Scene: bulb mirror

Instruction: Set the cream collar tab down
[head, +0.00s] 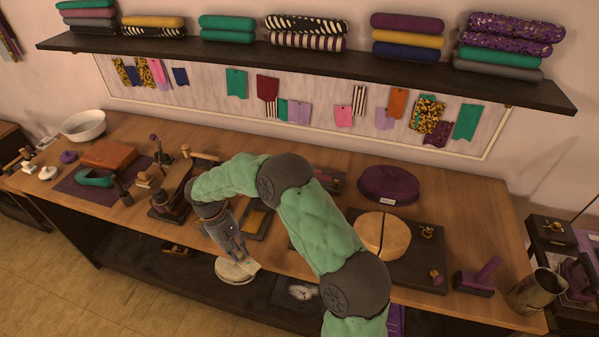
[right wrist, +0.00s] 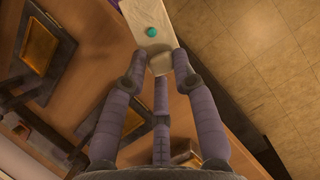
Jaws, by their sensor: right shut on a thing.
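The cream collar tab (right wrist: 152,28) shows in the right wrist view as a flat pale strip with a round teal dot. My right gripper (right wrist: 158,62) is shut on its near end, and the fingertips hide that end. In the head view my right gripper (head: 240,252) points down at the front edge of the workbench. A small pale piece of the tab (head: 253,266) shows at its fingertips there. In the wrist view the tab lies across the line of the bench's front edge; I cannot tell its height. My left gripper is not in view.
The wooden workbench (head: 130,228) holds dark trays, a purple cushion (head: 389,185), a split round wooden block (head: 382,235) and a brown box (head: 109,154). A pale round thing (head: 233,274) sits below the gripper, past the bench edge. Tiled floor (head: 90,290) lies in front.

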